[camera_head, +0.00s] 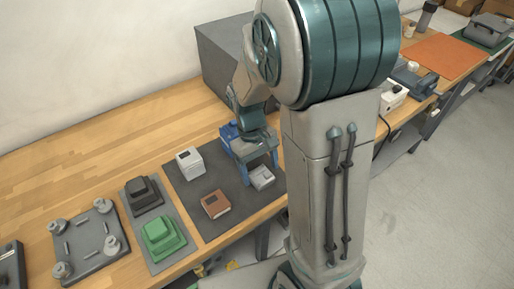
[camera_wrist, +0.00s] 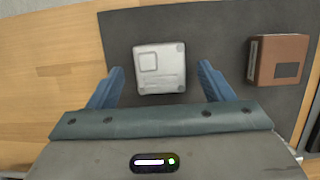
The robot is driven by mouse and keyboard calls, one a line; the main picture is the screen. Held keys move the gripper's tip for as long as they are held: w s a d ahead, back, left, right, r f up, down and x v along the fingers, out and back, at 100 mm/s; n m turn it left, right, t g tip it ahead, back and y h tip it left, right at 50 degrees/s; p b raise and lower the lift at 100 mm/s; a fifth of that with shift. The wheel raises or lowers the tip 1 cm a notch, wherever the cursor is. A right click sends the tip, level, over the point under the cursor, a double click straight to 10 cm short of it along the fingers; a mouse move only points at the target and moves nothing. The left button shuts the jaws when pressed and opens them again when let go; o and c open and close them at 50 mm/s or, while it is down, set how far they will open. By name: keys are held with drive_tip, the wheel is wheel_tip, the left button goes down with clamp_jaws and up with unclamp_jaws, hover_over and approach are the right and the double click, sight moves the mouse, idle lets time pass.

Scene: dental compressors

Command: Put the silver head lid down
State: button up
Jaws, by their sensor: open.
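The silver head lid (camera_head: 261,177) is a small pale grey block with a square mark on top. In the wrist view the lid (camera_wrist: 160,68) lies between my two blue fingers, with a gap on each side. Whether the fingertips reach down to the mat cannot be told.
A brown block (camera_head: 215,205) stands beside the lid, also in the wrist view (camera_wrist: 278,60). Green (camera_head: 160,236) and black (camera_head: 142,190) stepped blocks and a grey plate with posts (camera_head: 90,242) stand left.

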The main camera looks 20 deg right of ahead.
drive_tip(key=d+v, duration=0.1)
drive_tip(key=v, duration=0.9)
drive_tip(key=s+r+m+t+y, duration=0.1)
drive_tip(key=s+t, duration=0.4)
drive_tip(key=s, duration=0.5)
drive_tip(key=shift+s+r+m+t, duration=0.15)
drive_tip(key=shift+r+m+t, duration=0.4)
drive_tip(key=shift+m, duration=0.85)
